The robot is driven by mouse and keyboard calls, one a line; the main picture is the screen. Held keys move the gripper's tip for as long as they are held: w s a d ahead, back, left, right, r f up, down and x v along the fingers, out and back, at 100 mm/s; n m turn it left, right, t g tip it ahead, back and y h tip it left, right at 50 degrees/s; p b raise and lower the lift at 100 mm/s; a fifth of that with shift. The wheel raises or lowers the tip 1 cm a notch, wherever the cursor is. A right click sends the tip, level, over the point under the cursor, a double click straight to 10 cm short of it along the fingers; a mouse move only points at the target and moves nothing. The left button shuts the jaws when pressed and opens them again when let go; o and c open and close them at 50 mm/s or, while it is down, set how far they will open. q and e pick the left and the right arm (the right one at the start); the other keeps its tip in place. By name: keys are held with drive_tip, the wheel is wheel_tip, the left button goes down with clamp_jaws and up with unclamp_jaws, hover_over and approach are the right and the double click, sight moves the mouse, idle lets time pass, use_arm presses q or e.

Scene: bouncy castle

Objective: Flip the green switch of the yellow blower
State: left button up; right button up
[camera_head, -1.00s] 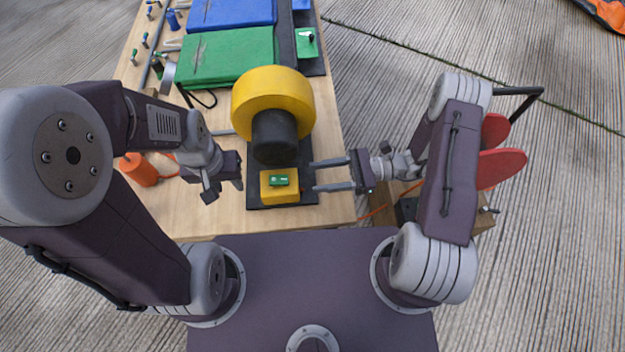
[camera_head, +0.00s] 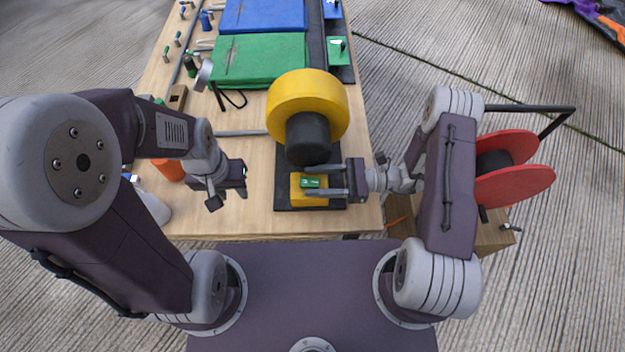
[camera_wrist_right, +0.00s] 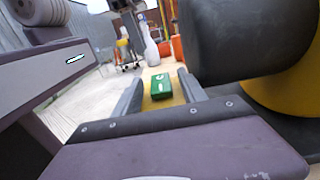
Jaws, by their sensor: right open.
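The yellow blower (camera_head: 296,92) with its black cylinder (camera_head: 308,140) stands on the wooden table. In front of it is a small yellow box with a green switch (camera_head: 310,183) on top. My right gripper (camera_head: 306,181) is open, coming in from the right, with its fingers on either side of the switch. In the right wrist view the green switch (camera_wrist_right: 161,86) lies between the two fingertips, with a gap on each side; I cannot tell if they touch the box. My left gripper (camera_head: 229,197) is open and empty, left of the box.
Green (camera_head: 258,60) and blue (camera_head: 262,15) folded pads lie farther back on the table (camera_head: 255,215). An orange object (camera_head: 168,170) is partly hidden behind my left arm. A red reel (camera_head: 515,185) stands right of my right arm. The black cylinder is close to my right fingers.

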clamp_jaws()
drive_tip(key=h+p, duration=0.1)
drive_tip(key=p, duration=0.3)
drive_tip(key=r+h+p, duration=0.1)
drive_tip(key=h+p, duration=0.1)
drive_tip(key=p, duration=0.1)
drive_tip(key=shift+a+r+h+p, duration=0.2)
drive_tip(key=shift+h+p, duration=0.1)
drive_tip(key=shift+p, duration=0.1)
drive_tip(key=shift+f+h, duration=0.3)
drive_tip(key=shift+f, duration=0.05)
unclamp_jaws()
drive_tip(key=v, duration=0.9)
